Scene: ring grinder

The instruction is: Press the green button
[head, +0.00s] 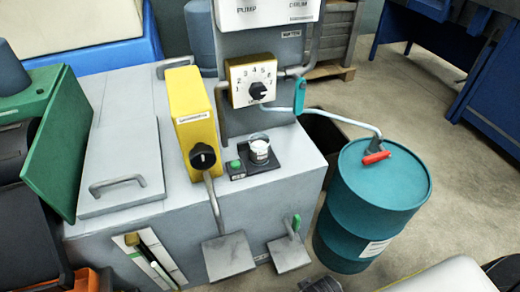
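A small green button (235,164) sits on a black plate (268,167) on top of the grey machine cabinet (150,215). A clear cup-like part with white inside (259,149) stands on the same plate, to the right of the button. Nothing touches the button. A dark part at the bottom edge looks like my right gripper (322,285). It is mostly cut off, well below the button, and its fingers cannot be made out. I do not make out my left gripper.
A yellow box (192,110) with a black knob stands left of the button. A numbered dial (252,82) is above it. Grey pedals (228,255) project at the front. A teal drum (372,205) stands right. Open floor lies beyond the drum.

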